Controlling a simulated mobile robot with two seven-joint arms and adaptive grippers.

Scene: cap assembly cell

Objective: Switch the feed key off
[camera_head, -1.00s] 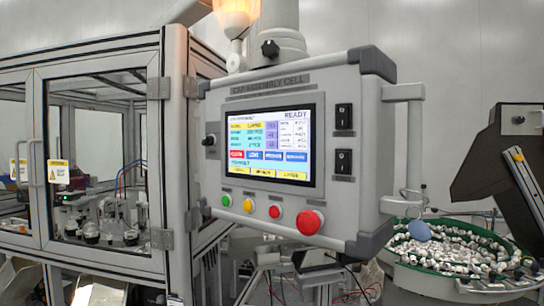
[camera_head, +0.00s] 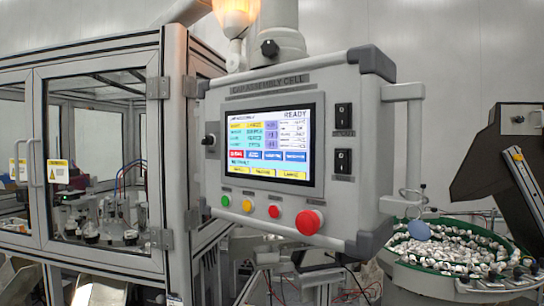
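The control panel (camera_head: 300,160), headed CAP ASSEMBLY CELL, faces me in the middle of the head view. Two black rocker switches, an upper one (camera_head: 343,116) and a lower one (camera_head: 342,161), sit right of its lit screen (camera_head: 270,144). The small labels under them are too blurred to read, so I cannot tell which is the feed key. A small dark knob or key switch (camera_head: 210,140) is at the panel's left edge; its position is unclear. The screen reads READY. Neither of my grippers shows.
Green (camera_head: 226,200), yellow (camera_head: 248,205) and red (camera_head: 274,211) buttons and a large red mushroom button (camera_head: 309,222) line the panel's lower edge. A grey handle (camera_head: 403,150) juts out right. A bowl of white caps (camera_head: 450,250) stands right; a glazed machine enclosure (camera_head: 100,150) stands left.

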